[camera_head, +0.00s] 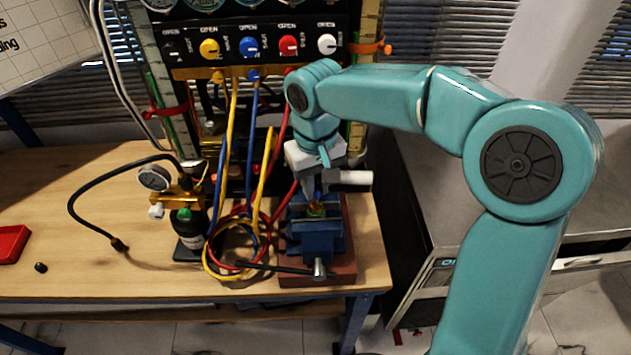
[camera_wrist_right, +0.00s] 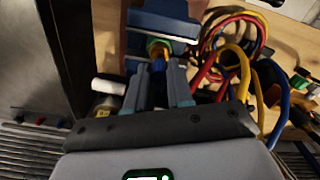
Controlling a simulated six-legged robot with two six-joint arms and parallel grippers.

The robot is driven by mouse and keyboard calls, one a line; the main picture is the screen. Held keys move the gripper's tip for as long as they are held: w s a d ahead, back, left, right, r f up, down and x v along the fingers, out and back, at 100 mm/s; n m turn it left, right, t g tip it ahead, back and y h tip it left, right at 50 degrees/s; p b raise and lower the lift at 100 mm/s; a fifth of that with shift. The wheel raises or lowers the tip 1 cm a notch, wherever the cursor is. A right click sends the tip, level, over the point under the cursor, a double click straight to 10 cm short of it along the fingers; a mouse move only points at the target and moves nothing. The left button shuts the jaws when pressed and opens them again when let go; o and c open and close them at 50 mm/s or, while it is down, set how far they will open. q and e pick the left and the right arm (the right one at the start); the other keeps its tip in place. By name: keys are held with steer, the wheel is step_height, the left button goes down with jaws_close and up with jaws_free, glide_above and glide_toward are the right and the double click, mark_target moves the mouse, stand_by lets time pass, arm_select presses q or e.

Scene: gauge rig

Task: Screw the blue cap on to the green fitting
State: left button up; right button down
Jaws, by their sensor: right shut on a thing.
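My right gripper (camera_head: 315,200) points down over the blue vise (camera_head: 318,243). It is shut on the small blue cap (camera_wrist_right: 158,66), which shows between the fingertips in the right wrist view. The green fitting (camera_head: 316,211) sits in the vise jaws, directly below the fingertips. It also shows in the right wrist view (camera_wrist_right: 152,44), just beyond the cap. The cap is at the fitting's mouth, but I cannot tell whether they touch. The fingers hide most of the cap in the head view. My left gripper is not in view.
Yellow, blue and red hoses (camera_head: 238,262) coil on the wooden table (camera_head: 120,220) left of the vise. A gauge (camera_head: 154,178) with a black hose stands farther left. A red tray (camera_head: 12,243) lies at the left edge. The valve panel (camera_head: 262,48) rises behind.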

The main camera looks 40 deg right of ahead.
steer(key=shift+f+b, duration=0.65)
steer(key=shift+f, duration=0.3)
steer(key=shift+f, duration=0.15)
stand_by(0.8)
steer(key=m, duration=0.5)
steer(key=m, duration=0.3)
steer(key=shift+m+b, duration=0.4)
steer(key=shift+m, duration=0.9)
